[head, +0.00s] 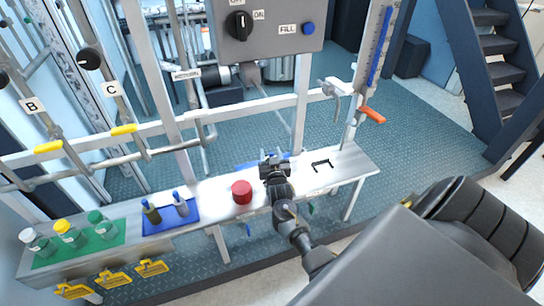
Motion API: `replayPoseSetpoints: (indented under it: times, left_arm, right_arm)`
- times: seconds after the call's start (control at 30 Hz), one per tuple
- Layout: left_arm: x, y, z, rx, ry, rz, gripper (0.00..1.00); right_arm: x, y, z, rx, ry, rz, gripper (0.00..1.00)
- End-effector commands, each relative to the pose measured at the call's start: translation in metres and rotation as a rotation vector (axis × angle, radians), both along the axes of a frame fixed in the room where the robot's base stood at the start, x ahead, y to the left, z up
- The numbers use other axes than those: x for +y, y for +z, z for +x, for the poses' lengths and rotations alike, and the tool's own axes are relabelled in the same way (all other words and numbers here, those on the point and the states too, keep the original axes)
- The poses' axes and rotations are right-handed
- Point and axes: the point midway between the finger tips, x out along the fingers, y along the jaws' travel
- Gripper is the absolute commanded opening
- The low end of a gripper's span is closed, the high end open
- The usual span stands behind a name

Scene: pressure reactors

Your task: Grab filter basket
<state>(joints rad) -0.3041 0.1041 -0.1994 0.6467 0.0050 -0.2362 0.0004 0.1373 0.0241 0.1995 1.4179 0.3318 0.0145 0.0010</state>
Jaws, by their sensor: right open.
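I cannot tell for certain which thing is the filter basket. A red short cylinder (242,192) stands on the white bench (345,160). My right gripper (273,160) is over the bench just right of the red cylinder and apart from it in the picture. It is open, and I see nothing held in it. It hides part of a blue mat (247,167) behind it. A black bracket-shaped thing (321,164) lies on the bench to its right. My left gripper is not in view.
Several bottles, including a yellow-capped one (69,234), stand on a green mat (78,250) at left. Two bottles stand on a blue tray (158,227). Yellow frames (113,279) hang at the bench front. Pipes with yellow handles (123,130) and a grey control box (268,30) rise behind.

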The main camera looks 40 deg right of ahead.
Motion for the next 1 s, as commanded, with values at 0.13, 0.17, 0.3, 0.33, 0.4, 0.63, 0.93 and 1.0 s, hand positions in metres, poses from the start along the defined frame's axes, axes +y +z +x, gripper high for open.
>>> replayPoseSetpoints:
  times: [0.13,0.17,0.3,0.33,0.4,0.63,0.93,1.0]
  left_arm:
    - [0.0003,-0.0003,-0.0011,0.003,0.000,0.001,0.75]
    - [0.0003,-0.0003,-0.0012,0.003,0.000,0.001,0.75]
    - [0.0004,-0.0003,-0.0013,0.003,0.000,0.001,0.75]
    - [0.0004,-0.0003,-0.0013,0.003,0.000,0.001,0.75]
    - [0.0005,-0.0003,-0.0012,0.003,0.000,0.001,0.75]
    - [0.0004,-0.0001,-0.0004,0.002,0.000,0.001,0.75]
    - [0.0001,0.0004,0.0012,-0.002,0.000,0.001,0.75]
    - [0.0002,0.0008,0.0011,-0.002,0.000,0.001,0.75]
  right_arm:
    - [0.0000,-0.0004,0.0001,0.000,0.000,0.000,0.44]
    - [0.0000,-0.0004,0.0001,0.000,0.000,0.000,0.44]
    - [0.0002,-0.0004,0.0000,0.001,0.000,0.001,0.28]
    - [0.0002,-0.0003,0.0000,0.001,0.000,0.001,0.25]
    - [0.0001,-0.0003,0.0000,0.001,0.000,0.001,0.15]
    - [0.0001,-0.0003,-0.0002,0.001,0.000,0.001,0.00]
    - [0.0001,0.0018,0.0000,-0.001,0.000,-0.001,0.00]
    - [0.0001,0.0054,0.0001,-0.001,0.000,-0.001,0.00]
